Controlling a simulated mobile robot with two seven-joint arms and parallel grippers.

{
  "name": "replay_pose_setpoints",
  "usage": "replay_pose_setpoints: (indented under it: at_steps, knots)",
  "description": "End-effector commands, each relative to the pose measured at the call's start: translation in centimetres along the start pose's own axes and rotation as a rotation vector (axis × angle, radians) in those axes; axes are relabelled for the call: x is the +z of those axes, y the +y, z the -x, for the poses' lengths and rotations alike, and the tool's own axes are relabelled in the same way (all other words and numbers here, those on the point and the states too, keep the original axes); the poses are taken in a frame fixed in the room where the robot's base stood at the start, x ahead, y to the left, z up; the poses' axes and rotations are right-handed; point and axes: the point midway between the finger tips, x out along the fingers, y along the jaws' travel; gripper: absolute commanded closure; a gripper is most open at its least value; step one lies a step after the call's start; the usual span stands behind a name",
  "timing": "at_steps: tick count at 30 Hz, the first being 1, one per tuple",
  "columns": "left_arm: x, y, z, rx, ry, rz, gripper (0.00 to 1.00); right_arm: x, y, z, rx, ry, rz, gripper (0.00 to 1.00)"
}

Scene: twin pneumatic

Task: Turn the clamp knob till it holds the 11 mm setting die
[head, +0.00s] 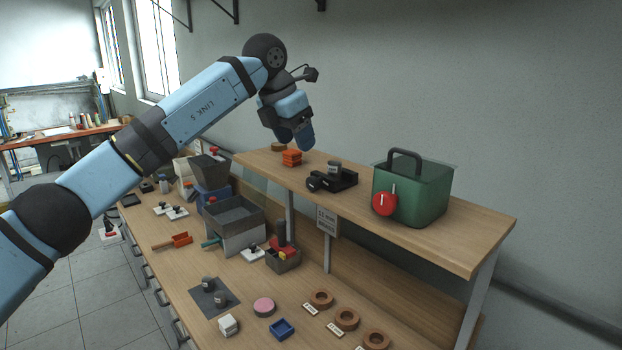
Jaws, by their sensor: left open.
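My left gripper (295,139) is open and points down over the far part of the raised wooden shelf. It is above and near an orange block (291,158); I cannot tell whether it touches anything. To its right on the shelf lies a black clamp-like fixture (345,180) with a round black knob (313,184) at its left end. A small grey cylinder (334,167), possibly the setting die, stands at the fixture; whether it is gripped is too small to tell. My right gripper is out of view.
A green case (412,190) with a handle and red dial (384,204) stands on the shelf (460,236). Below are grey bins (234,215), two grey cylinders on a dark mat (232,287), and several brown rings (346,318). The shelf's right end is clear.

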Motion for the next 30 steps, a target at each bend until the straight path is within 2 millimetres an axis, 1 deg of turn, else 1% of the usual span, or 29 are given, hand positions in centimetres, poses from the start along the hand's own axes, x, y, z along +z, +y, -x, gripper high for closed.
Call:
replay_pose_setpoints:
  at_steps: [3, 9, 12, 15, 18, 21, 29, 30]
  knots:
    - [0.0, -0.1, -2.6, -0.005, 0.003, 0.0, 0.42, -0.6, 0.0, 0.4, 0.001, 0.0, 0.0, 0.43]
    - [0.0, -0.1, -6.8, -0.005, 0.002, 0.0, 0.42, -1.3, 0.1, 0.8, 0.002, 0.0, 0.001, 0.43]
    - [0.0, -0.2, -8.6, -0.004, 0.001, 0.0, 0.42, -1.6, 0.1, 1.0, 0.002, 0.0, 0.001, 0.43]
    - [0.1, -0.1, -9.8, -0.004, -0.001, 0.0, 0.42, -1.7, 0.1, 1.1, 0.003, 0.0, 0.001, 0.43]
    - [0.0, -0.1, -10.6, -0.002, -0.001, 0.0, 0.42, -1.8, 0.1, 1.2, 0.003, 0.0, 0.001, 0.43]
    - [0.0, -0.1, -11.0, -0.002, -0.002, 0.0, 0.42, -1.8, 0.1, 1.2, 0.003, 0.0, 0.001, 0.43]
    - [0.0, -0.1, -11.2, -0.002, -0.002, 0.0, 0.42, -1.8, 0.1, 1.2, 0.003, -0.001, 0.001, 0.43]
    - [0.0, -0.1, -11.1, -0.002, -0.002, 0.0, 0.51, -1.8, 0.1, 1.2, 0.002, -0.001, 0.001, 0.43]
